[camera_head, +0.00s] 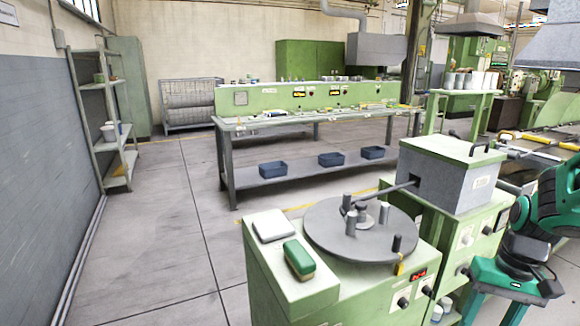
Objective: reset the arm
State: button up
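My arm (555,205), teal and black, comes in at the right edge and bends down at the lower right. My gripper (497,312) hangs beneath it, pointing down at the bottom edge. Its two teal fingers stand apart, with a gap between them and nothing seen in it. The fingertips are cut off by the frame. The gripper is to the right of the green machine with the round plate and in front of the other green cabinet.
A grey round plate (330,232) with upright pegs tops the near green machine. A green-topped block (298,259) and a white pad (272,225) lie beside it. A grey box (455,182) stands behind. A long workbench (226,160) holds blue bins (274,169) below. Floor at left is clear.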

jog(key=s+a+r+m+h, duration=0.1)
jog(key=s+r, duration=0.5)
jog(key=s, duration=0.2)
jog(key=shift+s+a+r, duration=0.15)
jog(key=shift+a+r, duration=0.15)
jog(key=shift+a, duration=0.1)
jog(key=shift+t, duration=0.3)
jog(key=shift+w+f, duration=0.25)
jog(key=shift+w, duration=0.4)
jog(key=shift+c, duration=0.6)
